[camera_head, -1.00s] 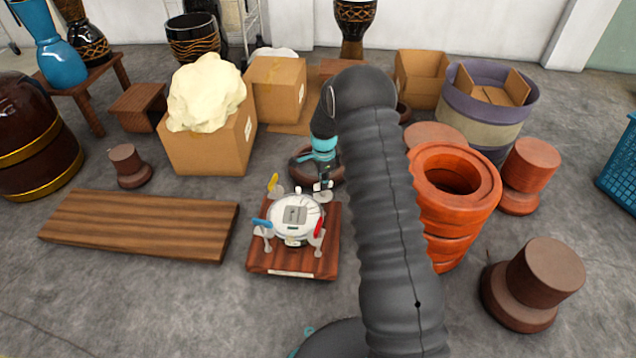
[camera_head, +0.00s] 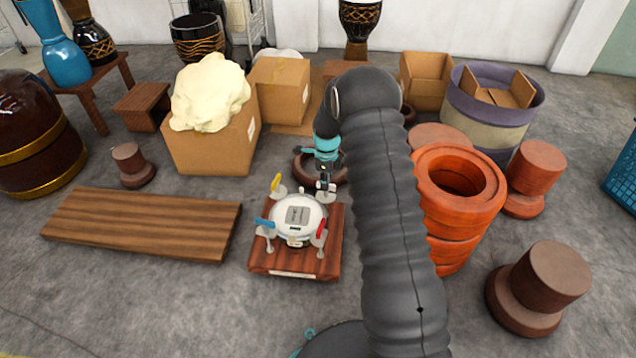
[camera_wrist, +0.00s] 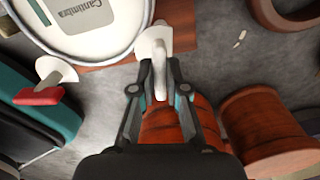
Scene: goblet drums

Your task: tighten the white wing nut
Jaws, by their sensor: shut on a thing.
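A small drum with a round white head (camera_head: 298,217) stands on a reddish wooden board (camera_head: 290,264). Yellow (camera_head: 276,182), blue (camera_head: 264,222) and red (camera_head: 322,229) wing nuts sit around its rim. My gripper (camera_head: 325,180) is at the rim's far right corner. In the wrist view, my gripper (camera_wrist: 158,90) is shut on the white wing nut (camera_wrist: 158,72), with a finger on each side. The drum head (camera_wrist: 95,22) and the red wing nut (camera_wrist: 40,97) lie to its left. The nut's thread is hidden.
A striped wooden plank (camera_head: 140,224) lies left of the board. A stack of orange-red rings (camera_head: 455,210) stands to the right, behind my arm. Cardboard boxes (camera_head: 215,145) and a dark ring (camera_head: 304,166) are behind. Grey floor is clear in front of the plank.

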